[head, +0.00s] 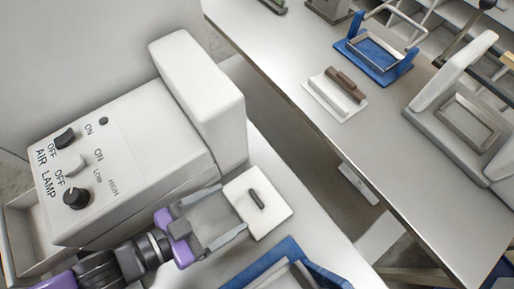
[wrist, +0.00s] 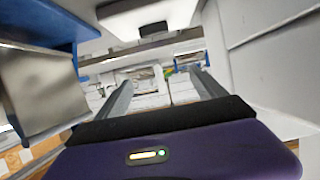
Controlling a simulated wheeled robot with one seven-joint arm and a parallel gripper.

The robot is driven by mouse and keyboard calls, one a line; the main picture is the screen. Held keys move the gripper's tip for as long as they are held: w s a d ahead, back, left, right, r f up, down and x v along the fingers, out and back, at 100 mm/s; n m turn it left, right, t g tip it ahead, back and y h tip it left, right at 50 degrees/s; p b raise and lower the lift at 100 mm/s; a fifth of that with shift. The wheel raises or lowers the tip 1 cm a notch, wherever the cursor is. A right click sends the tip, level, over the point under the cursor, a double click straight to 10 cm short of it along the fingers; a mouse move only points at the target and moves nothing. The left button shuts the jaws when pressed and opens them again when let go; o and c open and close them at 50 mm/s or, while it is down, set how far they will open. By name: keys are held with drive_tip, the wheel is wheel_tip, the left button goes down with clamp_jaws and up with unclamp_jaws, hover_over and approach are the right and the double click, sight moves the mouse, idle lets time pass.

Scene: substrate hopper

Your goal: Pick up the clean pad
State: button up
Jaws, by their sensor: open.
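A square white pad (head: 272,222) with a short dark handle (head: 257,199) lies on the near white counter beside the grey machine. Its top looks plain and unmarked. My gripper (head: 233,209) is open and empty, its two grey fingers pointing toward the pad. In the head view the fingertips overlap the pad's near edge, short of the handle. The wrist view looks upside down; there the pad (wrist: 175,14) and its handle (wrist: 153,29) are at the top, beyond and outside the gap between the fingers (wrist: 162,78).
The machine (head: 128,150) with AIR and LAMP knobs stands close left of my gripper. A blue-edged tray (head: 283,250) is close on the right. Across a gap, another table (head: 400,165) holds a white plate with brown bars (head: 350,105), a blue stand (head: 385,75) and a grey frame (head: 425,115).

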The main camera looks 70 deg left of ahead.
drive_tip(key=b, duration=0.6)
approach(256, 199)
drive_tip(key=shift+w+a+f, duration=0.1)
drive_tip(key=shift+w+f, duration=0.3)
drive_tip(key=shift+f, duration=0.15)
drive_tip(key=shift+b+x, duration=0.75)
drive_tip(key=shift+x, duration=0.35)
drive_tip(key=shift+w+a, duration=0.15)
drive_tip(key=shift+w, duration=0.35)
drive_tip(key=p+x, duration=0.1)
drive_tip(key=x, duration=0.3)
drive_tip(key=shift+w+a, duration=0.15)
drive_tip(key=c, duration=1.5)
